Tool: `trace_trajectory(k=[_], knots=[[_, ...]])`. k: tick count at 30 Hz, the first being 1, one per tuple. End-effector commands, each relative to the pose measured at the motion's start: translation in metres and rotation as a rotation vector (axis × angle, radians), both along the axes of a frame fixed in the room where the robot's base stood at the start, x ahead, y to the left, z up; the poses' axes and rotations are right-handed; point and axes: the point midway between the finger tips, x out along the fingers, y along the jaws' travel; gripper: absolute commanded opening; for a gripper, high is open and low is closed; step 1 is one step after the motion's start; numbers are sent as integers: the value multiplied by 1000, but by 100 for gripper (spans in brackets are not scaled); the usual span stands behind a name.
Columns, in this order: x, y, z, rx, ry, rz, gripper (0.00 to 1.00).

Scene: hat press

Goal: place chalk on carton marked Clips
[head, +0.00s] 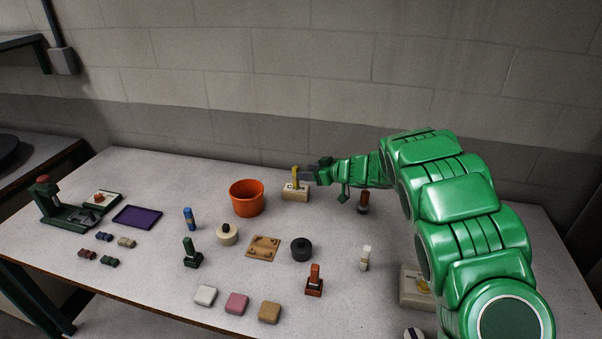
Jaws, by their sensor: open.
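A yellow upright stick (295,173), which may be the chalk, stands at a small tan carton (297,195) near the back of the table. The stick appears to rest on the carton's top. The carton has a pale label too small to read, so I cannot tell if it says Clips. My gripper (308,177) is open, reaching in from the right, its fingertips close beside the stick; I cannot tell whether they touch it. A second tan carton (409,298) stands at the front right, partly hidden by my arm, with something yellow at its label.
An orange bucket (246,198) stands just left of the far carton. Stamps, a black round weight (301,249), a brown board (263,248) and several blocks spread over the middle and front. A purple tray (138,216) and green press (68,207) are at left.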

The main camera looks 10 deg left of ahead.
Motion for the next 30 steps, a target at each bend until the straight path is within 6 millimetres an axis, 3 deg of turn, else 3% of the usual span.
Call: trace_trajectory(k=[6,12,30], knots=[[-10,-24,9,0,4,-2,51],[-14,-34,15,0,0,-1,51],[-15,-35,15,1,2,-1,51]])
